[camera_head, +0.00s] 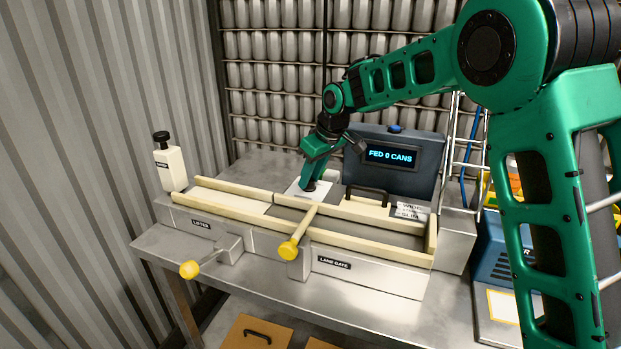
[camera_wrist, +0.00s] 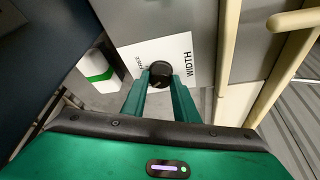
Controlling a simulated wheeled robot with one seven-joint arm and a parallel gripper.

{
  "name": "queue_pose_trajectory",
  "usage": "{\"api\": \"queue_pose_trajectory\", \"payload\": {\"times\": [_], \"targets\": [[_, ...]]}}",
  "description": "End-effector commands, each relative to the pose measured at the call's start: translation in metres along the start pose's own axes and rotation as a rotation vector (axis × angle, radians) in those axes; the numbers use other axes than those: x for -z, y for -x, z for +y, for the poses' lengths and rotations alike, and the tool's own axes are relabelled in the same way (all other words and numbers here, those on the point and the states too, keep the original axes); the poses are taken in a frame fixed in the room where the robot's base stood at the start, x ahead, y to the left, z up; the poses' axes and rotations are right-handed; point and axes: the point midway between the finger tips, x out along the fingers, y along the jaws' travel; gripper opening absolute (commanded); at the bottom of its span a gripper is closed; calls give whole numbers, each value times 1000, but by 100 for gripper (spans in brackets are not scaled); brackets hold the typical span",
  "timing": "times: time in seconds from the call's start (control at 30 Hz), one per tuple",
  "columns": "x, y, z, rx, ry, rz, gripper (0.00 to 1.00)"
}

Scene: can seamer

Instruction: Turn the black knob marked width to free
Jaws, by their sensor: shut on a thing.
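The black knob (camera_wrist: 161,73) sits on a white plate marked WIDTH (camera_wrist: 183,52) in the wrist view. In the head view my gripper (camera_head: 310,184) reaches down to the white plate (camera_head: 296,190) behind the rails, and the knob shows only as a dark spot between the fingertips. The knob's pointer position cannot be told.
Cream rails (camera_head: 345,240) run along the machine, with a yellow-ended lane gate lever (camera_head: 289,250) across them. A yellow-ended lifter lever (camera_head: 190,269) is at front left. A display box (camera_head: 392,165) reading FED 0 CANS stands just right of my gripper. A white bottle (camera_head: 170,168) stands at left.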

Motion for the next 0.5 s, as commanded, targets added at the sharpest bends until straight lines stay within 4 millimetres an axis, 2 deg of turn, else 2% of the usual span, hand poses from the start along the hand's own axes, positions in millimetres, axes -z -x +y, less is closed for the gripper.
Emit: {"api": "queue_pose_trajectory", "payload": {"times": [0.27,0.5], "targets": [[-1,1,0,-42,-98,-1,4],[-1,1,-1,-117,-278,-1,4]]}}
